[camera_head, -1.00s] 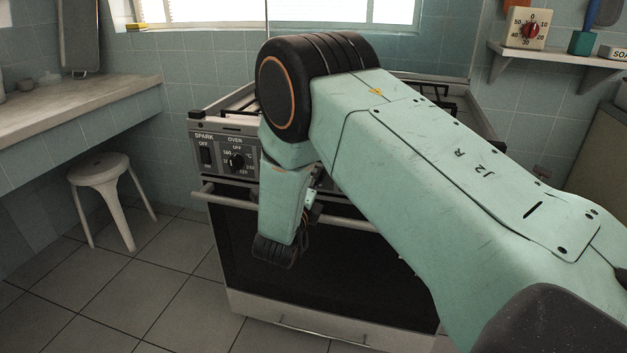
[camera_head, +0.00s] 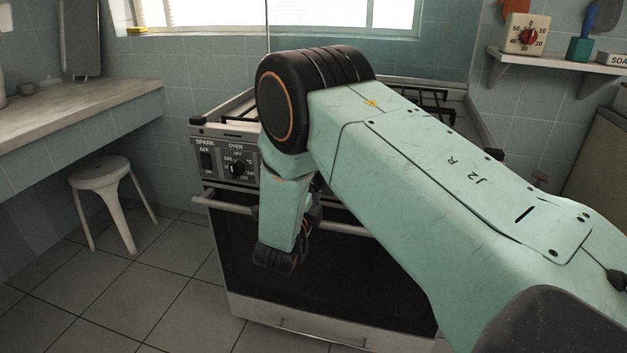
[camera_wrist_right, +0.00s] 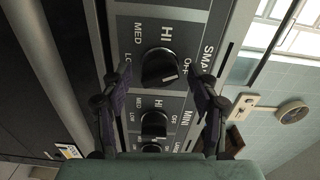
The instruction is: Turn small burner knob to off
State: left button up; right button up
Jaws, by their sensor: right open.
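The small burner knob (camera_wrist_right: 160,68) is black and round with a white mark on its face. It sits on the grey stove panel among HI, MED, LO and OFF labels, beside cut-off lettering "SMA". In the right wrist view my right gripper (camera_wrist_right: 165,77) is open, one dark finger on either side of this knob. I cannot tell if either finger touches it. In the head view my right arm (camera_head: 430,180) reaches over the stove front (camera_head: 300,270) and hides this knob and the fingers. My left gripper is not in view.
The MINI knob (camera_wrist_right: 153,122) and another knob (camera_wrist_right: 151,148) lie close along the panel. The oven knob (camera_head: 238,169) and spark switch (camera_head: 206,160) are at the panel's left. An oven handle (camera_head: 235,203) runs below. A white stool (camera_head: 100,172) stands left on open floor.

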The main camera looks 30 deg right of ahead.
jog(key=shift+n+p, duration=1.65)
jog(key=shift+n, duration=4.35)
jog(key=p+v, duration=0.3)
jog(key=v, duration=0.4)
jog(key=shift+r, duration=0.1)
notch_tip(320, 180, up, 10)
